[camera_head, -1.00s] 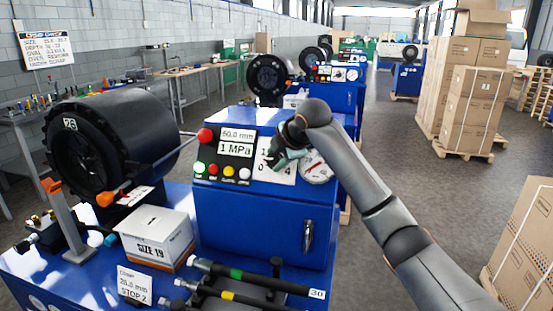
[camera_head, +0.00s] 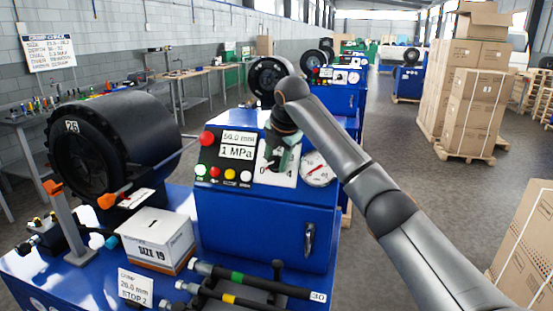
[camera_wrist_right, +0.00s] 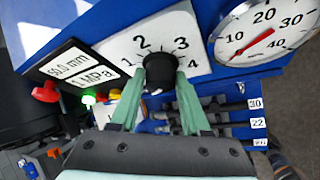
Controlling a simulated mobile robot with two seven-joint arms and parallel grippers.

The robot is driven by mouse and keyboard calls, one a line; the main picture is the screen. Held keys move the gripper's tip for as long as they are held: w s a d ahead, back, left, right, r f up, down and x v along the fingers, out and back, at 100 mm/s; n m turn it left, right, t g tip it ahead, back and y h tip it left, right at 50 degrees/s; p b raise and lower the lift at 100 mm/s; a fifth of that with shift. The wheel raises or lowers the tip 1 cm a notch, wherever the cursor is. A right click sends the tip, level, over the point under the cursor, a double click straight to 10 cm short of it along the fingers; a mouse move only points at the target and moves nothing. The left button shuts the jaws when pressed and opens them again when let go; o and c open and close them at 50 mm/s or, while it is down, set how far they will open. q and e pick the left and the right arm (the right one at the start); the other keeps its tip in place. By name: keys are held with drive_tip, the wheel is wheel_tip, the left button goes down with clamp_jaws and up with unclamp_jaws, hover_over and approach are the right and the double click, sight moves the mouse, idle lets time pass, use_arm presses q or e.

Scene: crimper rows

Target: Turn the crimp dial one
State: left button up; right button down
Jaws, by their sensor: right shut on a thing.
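The crimp dial is a black knob (camera_wrist_right: 158,72) on a white numbered plate (camera_wrist_right: 125,50), seen in the right wrist view. The numbers 1, 2, 3 and 4 show around it; where its pointer stands I cannot tell. My right gripper (camera_wrist_right: 158,90) has its green fingers closed on either side of the knob. In the head view the right gripper (camera_head: 284,152) is in front of the plate (camera_head: 265,177) on the blue crimper panel and hides the knob. My left gripper is in neither view.
A display reading 1 MPa (camera_head: 237,152) and several coloured buttons sit left of the plate. A round pressure gauge (camera_head: 317,169) is close on its right. A black crimp head (camera_head: 112,150) and a SIZE 19 box (camera_head: 155,240) stand to the left. Hoses (camera_head: 255,282) lie in front.

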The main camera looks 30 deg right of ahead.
idle(0.3)
drive_tip(key=shift+c, duration=1.8)
unclamp_jaws()
drive_tip(key=v, duration=1.2)
drive_tip(key=shift+r+b, duration=0.2)
drive_tip(key=shift+b, duration=0.25)
drive_tip(key=shift+s, duration=0.1)
